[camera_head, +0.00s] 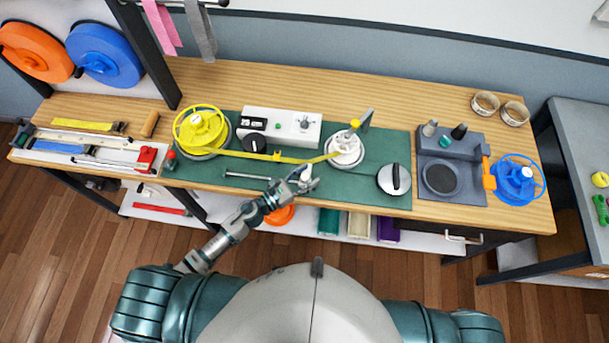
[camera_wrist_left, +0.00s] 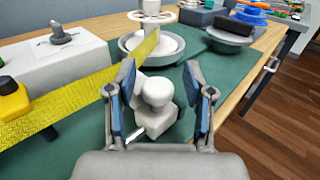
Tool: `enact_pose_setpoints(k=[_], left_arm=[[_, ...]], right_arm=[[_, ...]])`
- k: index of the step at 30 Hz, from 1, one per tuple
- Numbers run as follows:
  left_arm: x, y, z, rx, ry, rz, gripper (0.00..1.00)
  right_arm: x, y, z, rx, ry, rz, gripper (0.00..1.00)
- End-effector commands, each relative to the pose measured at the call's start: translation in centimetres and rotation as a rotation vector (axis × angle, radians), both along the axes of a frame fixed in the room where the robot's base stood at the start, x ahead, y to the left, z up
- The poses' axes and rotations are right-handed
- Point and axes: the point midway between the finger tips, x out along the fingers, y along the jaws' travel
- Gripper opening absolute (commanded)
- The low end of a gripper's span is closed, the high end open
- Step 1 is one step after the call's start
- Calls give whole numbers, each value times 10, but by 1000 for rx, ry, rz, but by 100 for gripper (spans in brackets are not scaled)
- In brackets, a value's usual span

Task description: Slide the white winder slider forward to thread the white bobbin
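The white winder slider shows as a round white knob on a white block (camera_wrist_left: 157,92) in the left wrist view. In the head view its white top (camera_head: 306,173) is partly hidden by my left gripper (camera_head: 303,182). In the wrist view my left gripper (camera_wrist_left: 159,78) is open, its blue-padded fingers on either side of the knob with small gaps. The white bobbin (camera_head: 345,146) sits on a round grey-white base beyond the slider; its post (camera_wrist_left: 151,10) also shows in the wrist view. A yellow strap (camera_head: 283,157) runs from the yellow reel (camera_head: 201,131) to the bobbin. My right gripper is out of view.
A white box with a display (camera_head: 280,125) stands behind the strap on the green mat (camera_head: 372,140). A thin metal rod (camera_head: 248,177) lies left of my gripper.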

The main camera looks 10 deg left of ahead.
Motion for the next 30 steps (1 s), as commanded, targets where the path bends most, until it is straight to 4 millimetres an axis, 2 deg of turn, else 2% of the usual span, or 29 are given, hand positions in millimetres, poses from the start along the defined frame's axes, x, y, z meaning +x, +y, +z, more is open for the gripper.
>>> enact_pose_setpoints(k=[10,22,30], left_arm=[[-8,9,-3,0,6,0,53],[-67,66,-4,1,7,0,53],[-84,82,-3,1,4,-1,53]], right_arm=[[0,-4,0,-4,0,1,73],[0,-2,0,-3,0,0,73],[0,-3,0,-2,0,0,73]])
